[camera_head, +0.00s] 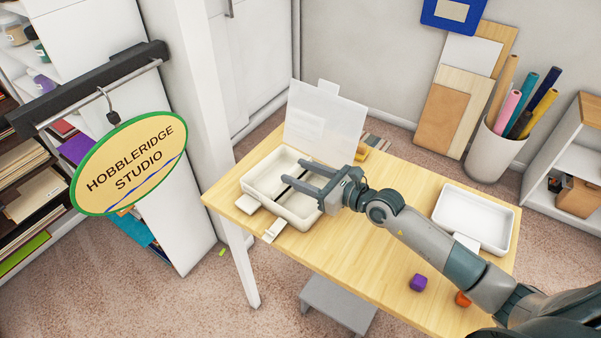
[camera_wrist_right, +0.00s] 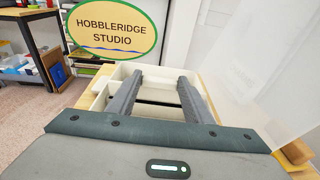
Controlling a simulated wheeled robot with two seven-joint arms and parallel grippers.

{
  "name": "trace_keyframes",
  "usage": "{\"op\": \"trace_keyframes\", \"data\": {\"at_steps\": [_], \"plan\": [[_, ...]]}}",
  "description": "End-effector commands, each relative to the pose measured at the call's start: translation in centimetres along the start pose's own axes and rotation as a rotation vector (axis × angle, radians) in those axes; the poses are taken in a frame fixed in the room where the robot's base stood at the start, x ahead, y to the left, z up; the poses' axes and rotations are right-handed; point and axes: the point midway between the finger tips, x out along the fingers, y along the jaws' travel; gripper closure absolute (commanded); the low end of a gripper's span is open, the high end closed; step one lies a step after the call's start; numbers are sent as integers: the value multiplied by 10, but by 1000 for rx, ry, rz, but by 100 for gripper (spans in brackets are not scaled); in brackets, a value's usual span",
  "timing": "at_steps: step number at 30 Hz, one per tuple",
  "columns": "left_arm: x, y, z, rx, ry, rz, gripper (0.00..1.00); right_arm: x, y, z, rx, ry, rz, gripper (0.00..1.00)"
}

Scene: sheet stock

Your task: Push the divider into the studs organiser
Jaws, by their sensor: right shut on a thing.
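The studs organiser (camera_head: 254,190) is a cream open box at the left end of the wooden table; it also shows in the wrist view (camera_wrist_right: 98,95). My right gripper (camera_head: 292,170) is over it, its two fingers spread and reaching down into its mouth. In the wrist view the fingers (camera_wrist_right: 160,78) straddle a thin piece with a dark edge, which I take to be the divider (camera_wrist_right: 155,102). The gripper is shut on it. How deep the divider sits, and whether it is in a slot, I cannot tell. My left gripper is not in view.
A frosted upright sheet (camera_head: 325,122) stands just behind the organiser. A white tray (camera_head: 474,217), a purple cube (camera_head: 418,283) and an orange piece (camera_head: 462,299) are at the table's right. A hanging sign (camera_head: 130,164) is at the left. The table's middle front is clear.

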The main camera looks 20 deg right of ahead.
Motion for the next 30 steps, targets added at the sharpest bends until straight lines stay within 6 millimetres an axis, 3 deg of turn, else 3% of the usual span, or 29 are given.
{"op": "trace_keyframes", "data": {"at_steps": [30], "plan": [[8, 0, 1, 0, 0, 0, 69, 2, 0, -11, 0, 0, 0, 75]]}}
